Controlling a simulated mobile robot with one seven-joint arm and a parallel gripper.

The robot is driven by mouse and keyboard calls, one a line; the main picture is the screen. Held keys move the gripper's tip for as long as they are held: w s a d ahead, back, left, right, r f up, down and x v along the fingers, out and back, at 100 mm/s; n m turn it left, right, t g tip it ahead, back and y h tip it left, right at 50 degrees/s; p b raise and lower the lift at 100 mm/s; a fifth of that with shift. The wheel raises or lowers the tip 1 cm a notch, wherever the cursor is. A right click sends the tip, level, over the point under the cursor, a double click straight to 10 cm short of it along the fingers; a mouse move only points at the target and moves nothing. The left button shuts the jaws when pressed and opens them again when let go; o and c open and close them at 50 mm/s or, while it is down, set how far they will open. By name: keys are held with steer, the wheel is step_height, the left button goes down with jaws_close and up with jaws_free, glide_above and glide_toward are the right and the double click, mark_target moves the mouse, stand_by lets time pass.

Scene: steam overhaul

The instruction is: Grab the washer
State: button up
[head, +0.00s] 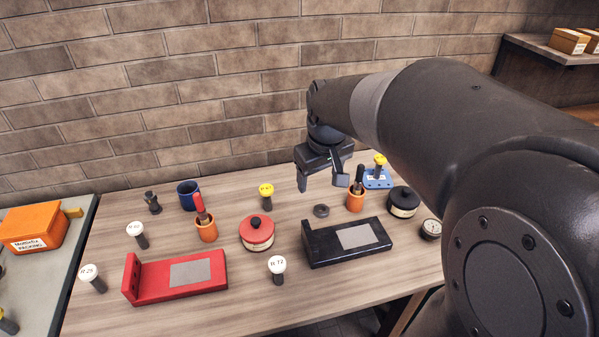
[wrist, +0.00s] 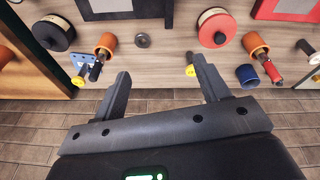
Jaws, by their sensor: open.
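The washer (head: 321,211) is a small dark grey ring lying flat on the wooden table, behind the black fixture and left of an orange cup. In the wrist view the washer (wrist: 142,41) lies beyond the fingertips, a little left of the middle between them. My gripper (head: 321,184) is open and empty, held above the table on the wall side of the washer. Its two fingers (wrist: 160,68) are wide apart in the wrist view and touch nothing.
The black fixture (head: 347,242) stands in front of the washer. An orange cup (head: 355,201) with a dark-handled tool is close on its right, near a black round tin (head: 403,202). A red tin (head: 257,233) and a yellow-topped peg (head: 266,194) stand left. A brick wall is behind.

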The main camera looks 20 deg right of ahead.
steer(key=w+d+f+n+g, duration=0.1)
steer(key=w+d+f+g, duration=0.15)
steer(key=w+f, duration=0.5)
steer(key=n, duration=0.2)
glide_above(322, 205)
steer(key=s+a, duration=0.1)
steer(key=s, duration=0.1)
step_height(322, 205, down, 7)
step_height(322, 205, down, 12)
steer(key=shift+w+d+r, duration=0.15)
steer(key=shift+r, duration=0.05)
steer(key=shift+c, duration=0.6)
steer(key=c, duration=1.1)
